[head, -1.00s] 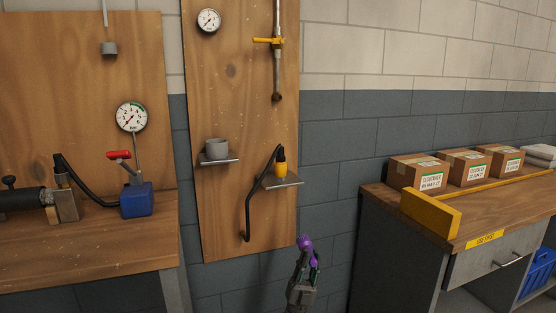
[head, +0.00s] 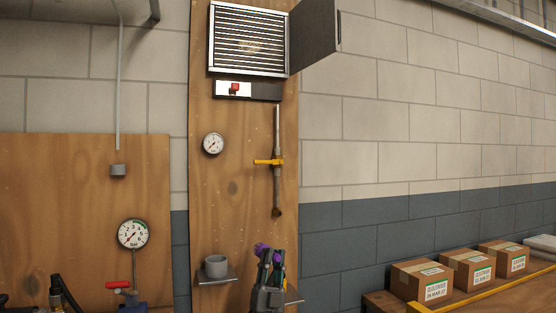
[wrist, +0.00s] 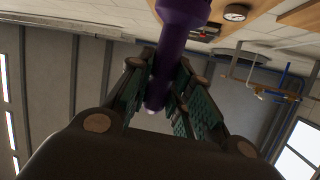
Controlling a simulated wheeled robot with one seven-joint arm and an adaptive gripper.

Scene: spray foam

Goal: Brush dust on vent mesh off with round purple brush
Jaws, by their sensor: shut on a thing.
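The vent mesh (head: 222,40) is a slatted grille in a metal frame, high on the wooden panel. A pale dusty patch (head: 250,47) shows near its middle. A dark door or flap (head: 316,32) stands open at its right side. My gripper (head: 270,268) is low in the head view, in front of the panel and well below the vent. It is shut on the purple brush (head: 261,249). In the wrist view the purple handle (wrist: 178,50) runs between the two finger pads (wrist: 160,95); the brush's bristle end is not clear.
A red switch (head: 234,89) sits under the vent. Below are a small gauge (head: 213,143), a pipe with a yellow valve handle (head: 268,162) and a grey cup (head: 215,266) on a small shelf. Boxes (head: 422,281) stand at right. Space before the vent looks clear.

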